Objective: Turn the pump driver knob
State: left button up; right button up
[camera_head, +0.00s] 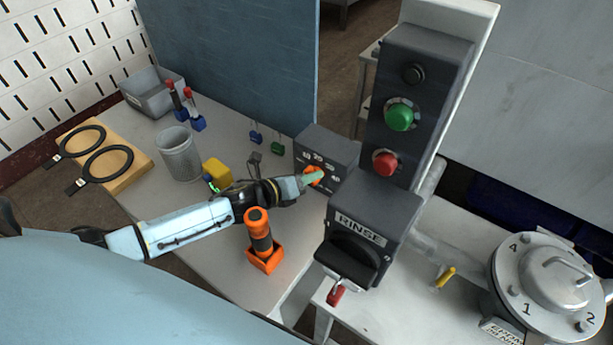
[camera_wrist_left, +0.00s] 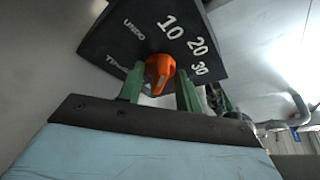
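The orange knob (camera_head: 313,175) sits on the front face of a dark grey box (camera_head: 330,148) on the table. In the left wrist view the knob (camera_wrist_left: 158,70) is on the dark panel (camera_wrist_left: 140,35), marked 10, 20, 30 and UNDO, with another label partly covered. My left gripper (camera_head: 308,179) is at the knob. Its two green fingers (camera_wrist_left: 159,88) stand apart, one on each side of the knob, with small gaps showing beside the knob's lower part. The gripper looks open; contact is not clear. My right gripper is not in view.
A dark control column with green (camera_head: 399,117) and red buttons and a RINSE label stands right of the box. A mesh cup (camera_head: 180,155) and yellow block (camera_head: 217,173) stand left.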

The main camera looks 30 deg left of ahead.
pick_arm(q)
grip_shut()
jog(key=shift+f, duration=0.1)
jog(key=shift+a+f+n+h+b, duration=0.1)
jog(key=shift+n+h+b, duration=0.2)
jog(key=shift+n+b, duration=0.3)
jog(key=shift+a+f+n+h+b, duration=0.1)
jog(key=shift+n+h+b, duration=0.2)
jog(key=shift+n+b, duration=0.25)
jog(key=shift+f+n+t+h+b, duration=0.1)
jog(key=shift+n+t+h+b, duration=0.65)
jog(key=shift+n+b, duration=0.9)
jog(key=shift+n, duration=0.5)
jog(key=shift+o, duration=0.2)
grip_release()
